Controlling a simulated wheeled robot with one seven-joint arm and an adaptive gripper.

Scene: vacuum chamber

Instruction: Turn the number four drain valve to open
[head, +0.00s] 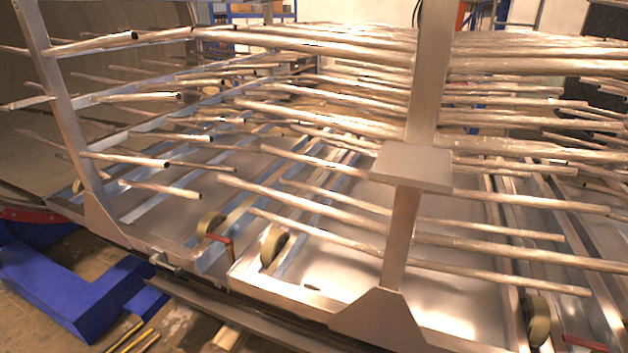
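A red lever-like handle (222,242) shows low on the front of the metal rack frame, left of the middle, beside a round wheel. A small metal fitting (165,262) sits at the frame's front edge to its left. A second red handle-like part (584,343) shows at the bottom right, partly cut off by the picture edge. No number is readable, so I cannot tell which is the number four drain valve or whether it is open. My gripper is not in view.
A metal rack (415,85) carries many long pipes, several with ends sticking out towards me. A flat plate (411,166) juts from its upright. A blue steel base (75,290) stands at the lower left. Some floor shows beside it, with yellow-black strips (130,338).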

